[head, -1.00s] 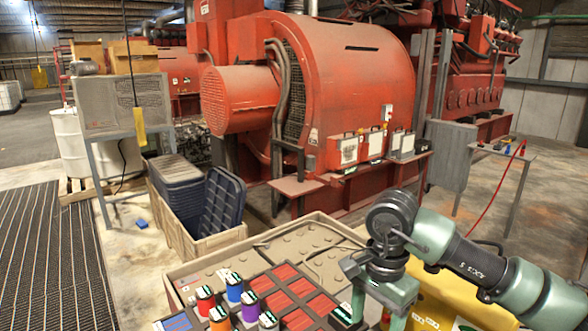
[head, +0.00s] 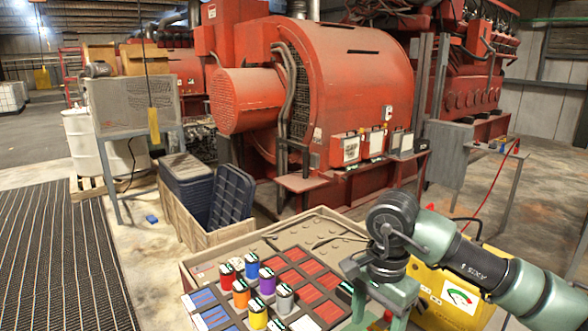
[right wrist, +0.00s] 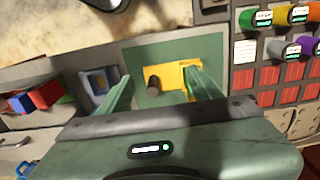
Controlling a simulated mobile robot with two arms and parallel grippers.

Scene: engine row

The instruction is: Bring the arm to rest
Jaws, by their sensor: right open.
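My right arm (head: 475,265) comes in from the right in the head view, and its gripper (head: 370,312) hangs down beside the right edge of the workbench. In the right wrist view the gripper (right wrist: 160,84) has its two green fingers spread wide. A yellow part (right wrist: 177,77) on a green panel (right wrist: 142,53) shows between and beyond the fingers; I see no grip on it. My left arm and gripper are not in view.
Several coloured cans (head: 266,281) stand on the tray of red and blue cells (head: 292,278). A yellow case (head: 447,296) is beside my right arm. A wooden crate (head: 199,235) holds dark bins. The red engine (head: 345,80) stands behind.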

